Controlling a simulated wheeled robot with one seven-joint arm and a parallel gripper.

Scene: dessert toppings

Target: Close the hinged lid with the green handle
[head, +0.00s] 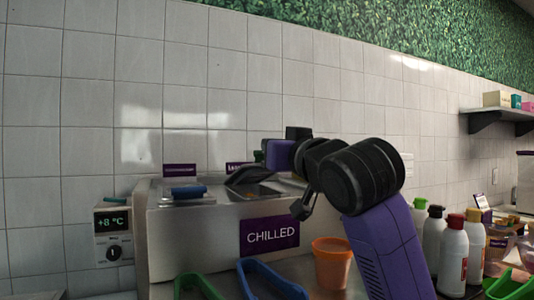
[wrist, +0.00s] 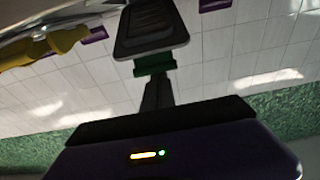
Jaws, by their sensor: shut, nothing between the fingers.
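The hinged lid is a dark ridged slab (wrist: 150,30) in the wrist view, with its green handle (wrist: 154,63) on the edge nearest my gripper. My gripper (wrist: 156,84) is shut and empty, its fingers reaching up the picture to the handle; I cannot tell whether they touch it. In the head view a dark lid (head: 250,175) stands tilted over the top of the steel chilled unit (head: 190,245), just left of my purple and black hand. The green handle and my fingertips are not clearly seen in the head view.
A blue-handled lid (head: 183,190) lies on the unit's left. Several bottles (head: 453,250) stand at right. The tiled wall (head: 180,100) is behind. Something yellow (wrist: 45,45) shows in the wrist view.

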